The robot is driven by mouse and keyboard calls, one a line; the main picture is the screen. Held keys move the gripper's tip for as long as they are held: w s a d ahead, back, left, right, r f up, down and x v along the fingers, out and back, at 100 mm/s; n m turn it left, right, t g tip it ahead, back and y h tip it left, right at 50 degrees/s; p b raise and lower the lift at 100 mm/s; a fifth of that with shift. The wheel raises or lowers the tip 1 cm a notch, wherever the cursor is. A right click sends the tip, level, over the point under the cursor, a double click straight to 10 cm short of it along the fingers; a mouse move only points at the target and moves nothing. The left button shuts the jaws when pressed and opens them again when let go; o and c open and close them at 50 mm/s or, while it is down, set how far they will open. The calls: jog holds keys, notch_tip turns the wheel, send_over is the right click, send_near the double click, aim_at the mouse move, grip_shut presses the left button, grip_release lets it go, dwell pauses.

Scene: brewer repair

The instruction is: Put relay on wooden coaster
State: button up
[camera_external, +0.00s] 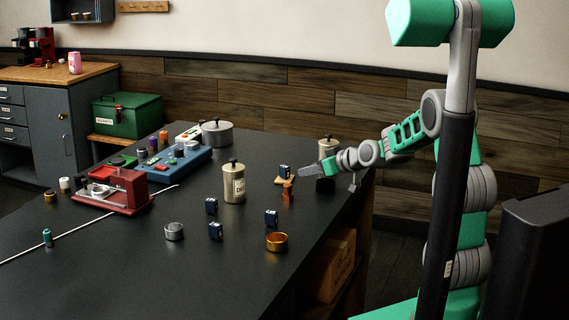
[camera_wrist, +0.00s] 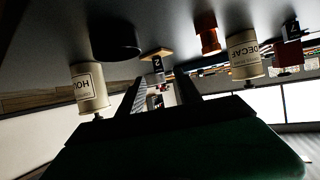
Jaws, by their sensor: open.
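A dark blue relay (camera_external: 285,171) stands upright on the small wooden coaster (camera_external: 279,181), right of the table's middle. The wrist view is upside down; there the relay (camera_wrist: 158,65), its label like a 2, rests on the tan coaster (camera_wrist: 155,51) ahead of my fingers. My gripper (camera_external: 308,171) is open, low over the table, just right of the relay and apart from it. Its two dark fingers (camera_wrist: 161,94) show empty in the wrist view. Several more dark blue relays stand nearer the front, among them one (camera_external: 211,206), another (camera_external: 215,231) and a third (camera_external: 271,217).
An orange part (camera_external: 288,191) stands close in front of the coaster. A black round thing (camera_external: 325,185) and a canister (camera_external: 327,148) are near my gripper. The DECAF canister (camera_external: 234,184) stands left. A copper ring (camera_external: 277,242) lies in front. The front left table is mostly clear.

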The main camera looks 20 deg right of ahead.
jog(key=s+g, duration=0.1)
jog(key=s, duration=0.2)
jog(key=s+g+h, duration=0.1)
jog(key=s, duration=0.3)
jog(key=s+g+h, duration=0.1)
jog(key=s, duration=0.3)
jog(key=shift+s+a+m, duration=0.1)
jog(key=shift+s+m, duration=0.05)
jog(key=shift+m, duration=0.15)
jog(key=s+d+f+m+g+h, duration=0.1)
jog(key=s+d+m+g, duration=0.1)
jog(key=s, duration=0.9)
jog(key=s+d+f+m+g+h, duration=0.1)
jog(key=s+d+f+g+h, duration=0.1)
jog(key=s, duration=0.9)
jog(key=shift+d+m+g, duration=0.15)
jog(key=shift+m+g, duration=0.25)
jog(key=shift+g, duration=0.4)
